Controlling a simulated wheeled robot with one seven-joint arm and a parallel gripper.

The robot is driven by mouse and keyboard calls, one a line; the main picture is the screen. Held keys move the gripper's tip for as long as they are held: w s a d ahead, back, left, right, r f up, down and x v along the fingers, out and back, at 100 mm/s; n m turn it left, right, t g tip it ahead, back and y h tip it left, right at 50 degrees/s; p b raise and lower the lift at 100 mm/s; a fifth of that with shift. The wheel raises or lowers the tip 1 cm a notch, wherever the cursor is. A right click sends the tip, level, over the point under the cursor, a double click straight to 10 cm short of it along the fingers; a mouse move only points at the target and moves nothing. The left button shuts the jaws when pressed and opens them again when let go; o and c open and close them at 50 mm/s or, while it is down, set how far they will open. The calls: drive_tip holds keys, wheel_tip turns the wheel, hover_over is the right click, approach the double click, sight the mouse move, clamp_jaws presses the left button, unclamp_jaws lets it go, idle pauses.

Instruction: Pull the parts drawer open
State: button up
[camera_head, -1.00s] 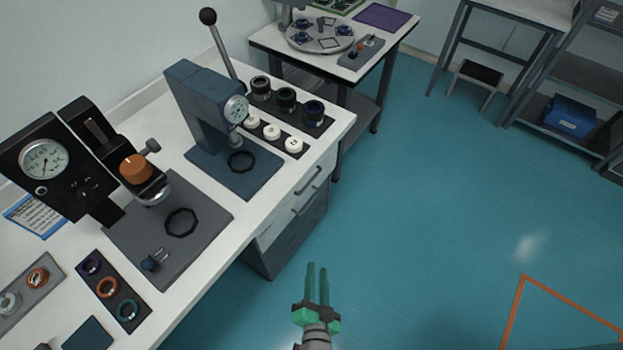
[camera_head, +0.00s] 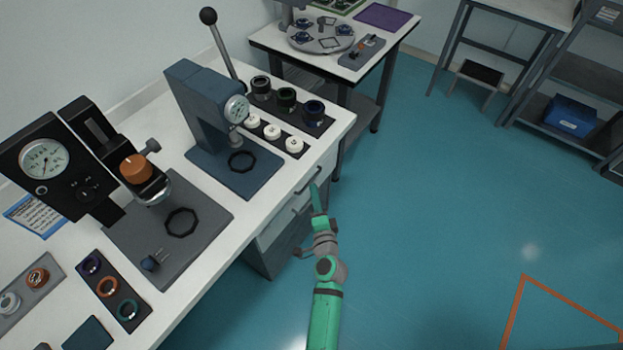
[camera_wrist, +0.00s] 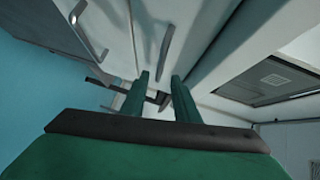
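The white drawer unit under the near bench has two handles on its front. The upper handle (camera_head: 309,180) is on the parts drawer's likely front panel; the frames do not label the drawers. My gripper (camera_head: 315,192) is in front of the unit, close to the handles, and hides part of the lower one. In the wrist view my gripper (camera_wrist: 159,84) has its two green fingers apart with a gap between them. One grey handle (camera_wrist: 167,40) shows just beyond the fingertips, and another handle (camera_wrist: 88,32) lies to the left. Contact cannot be told.
The bench top (camera_head: 220,222) above carries a blue press (camera_head: 205,110) and a gauge stand (camera_head: 45,160). A second table (camera_head: 385,48) stands behind. The teal floor (camera_head: 430,210) to the right of the drawers is clear.

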sight(312, 179)
drive_tip(key=w, duration=0.5)
drive_tip(key=w+a+f, duration=0.1)
drive_tip(key=w, duration=0.1)
drive_tip(key=shift+w, duration=0.25)
drive_tip(key=shift+c, duration=0.3)
clamp_jaws()
